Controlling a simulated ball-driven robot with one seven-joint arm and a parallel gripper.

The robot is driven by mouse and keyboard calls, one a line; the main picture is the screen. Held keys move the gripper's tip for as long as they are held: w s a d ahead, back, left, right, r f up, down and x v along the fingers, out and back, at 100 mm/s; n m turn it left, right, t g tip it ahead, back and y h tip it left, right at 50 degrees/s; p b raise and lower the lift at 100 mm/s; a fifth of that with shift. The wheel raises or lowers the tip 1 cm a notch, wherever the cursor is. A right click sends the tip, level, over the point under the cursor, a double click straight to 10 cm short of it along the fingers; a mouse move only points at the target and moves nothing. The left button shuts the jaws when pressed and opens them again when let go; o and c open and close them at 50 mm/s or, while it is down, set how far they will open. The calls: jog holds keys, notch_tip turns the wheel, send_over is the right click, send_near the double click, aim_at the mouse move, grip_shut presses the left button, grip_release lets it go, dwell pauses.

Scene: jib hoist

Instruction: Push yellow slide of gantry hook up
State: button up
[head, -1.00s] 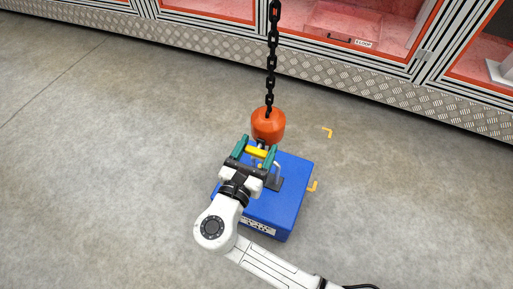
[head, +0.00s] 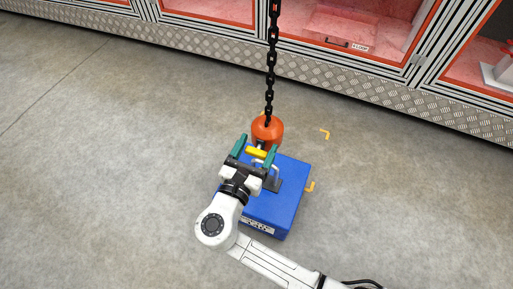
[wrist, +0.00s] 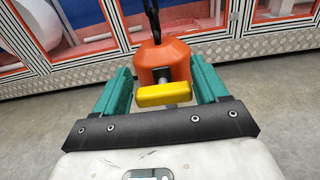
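The orange hook block (head: 267,129) hangs on a black chain (head: 270,75) above the far side of a blue box (head: 279,203). The yellow slide (head: 257,152) sits on the near side of the block. In the wrist view the yellow slide (wrist: 164,94) is a bar in front of the orange block (wrist: 163,62). My gripper (head: 255,146) is open, with teal fingers on either side of the yellow slide. In the wrist view the gripper (wrist: 160,85) shows gaps between fingers and slide. The hook's lower part is mostly hidden.
A metal handle (head: 274,173) stands on top of the blue box, close to my gripper. Glass-fronted cabinets with a metal plinth (head: 200,50) run along the back. The grey floor around is clear.

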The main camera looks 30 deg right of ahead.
jog(key=shift+o, duration=1.4)
jog(key=shift+f, duration=0.1)
jog(key=p+v, duration=0.3)
jog(key=v, duration=0.7)
jog(key=shift+s+a, duration=0.25)
jog(key=shift+a, duration=0.05)
